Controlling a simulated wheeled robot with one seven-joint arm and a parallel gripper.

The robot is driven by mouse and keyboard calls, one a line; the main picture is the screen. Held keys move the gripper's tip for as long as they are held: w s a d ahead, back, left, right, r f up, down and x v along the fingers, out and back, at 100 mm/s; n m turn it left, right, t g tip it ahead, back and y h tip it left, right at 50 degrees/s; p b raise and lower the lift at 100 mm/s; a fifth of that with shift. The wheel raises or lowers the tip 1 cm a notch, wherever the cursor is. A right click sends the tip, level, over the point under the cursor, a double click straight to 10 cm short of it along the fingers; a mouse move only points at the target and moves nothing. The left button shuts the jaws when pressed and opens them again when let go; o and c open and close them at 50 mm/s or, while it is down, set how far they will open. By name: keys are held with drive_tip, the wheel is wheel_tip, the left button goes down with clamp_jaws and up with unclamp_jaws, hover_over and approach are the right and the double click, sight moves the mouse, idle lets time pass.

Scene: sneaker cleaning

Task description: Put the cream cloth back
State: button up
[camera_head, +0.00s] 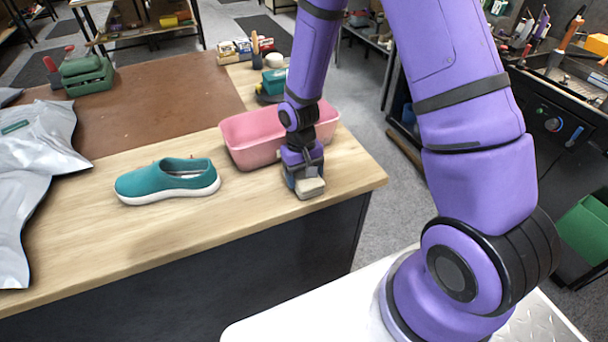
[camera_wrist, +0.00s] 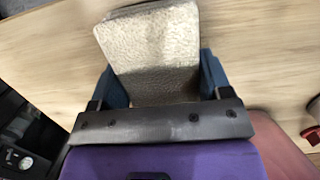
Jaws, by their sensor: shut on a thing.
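The cream cloth (camera_head: 310,187) is a small folded block in the jaws of my gripper (camera_head: 304,180), at the right end of the wooden table. In the wrist view the cream cloth (camera_wrist: 150,45) sits between the two blue fingers of my gripper (camera_wrist: 155,75), which are shut on its sides. My gripper points down just in front of the pink tub (camera_head: 253,140). I cannot tell whether the cloth touches the tabletop. A teal sneaker with a white sole (camera_head: 168,182) rests on the table to the left.
The wooden tabletop (camera_head: 90,245) is bare between the sneaker and my gripper. A silver bag (camera_head: 35,150) lies at the left. Small boxes (camera_head: 235,48) stand at the far end. The table's right edge is close.

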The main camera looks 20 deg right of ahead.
drive_tip(key=shift+f, duration=0.15)
drive_tip(key=o, duration=1)
drive_tip(key=shift+o, duration=0.2)
wheel_tip(320, 180, up, 12)
drive_tip(key=w+r, duration=0.1)
drive_tip(key=w, duration=0.1)
drive_tip(key=s+d+r+t, duration=0.2)
drive_tip(key=s+r, duration=0.2)
drive_tip(key=r, duration=0.4)
drive_tip(key=s+d+r+t, duration=0.15)
drive_tip(key=s+r, duration=0.25)
drive_tip(key=r, duration=0.5)
drive_tip(key=s+d+r+t, duration=0.1)
drive_tip(key=s+r+t, duration=0.1)
drive_tip(key=s+r, duration=0.2)
drive_tip(key=s+d+r+t, duration=0.1)
drive_tip(key=s+r, duration=0.4)
drive_tip(key=s, duration=0.5)
drive_tip(key=shift+s+d+t, duration=0.2)
drive_tip(key=shift+d+t, duration=0.15)
drive_tip(key=shift+d, duration=0.35)
drive_tip(key=shift+o, duration=0.3)
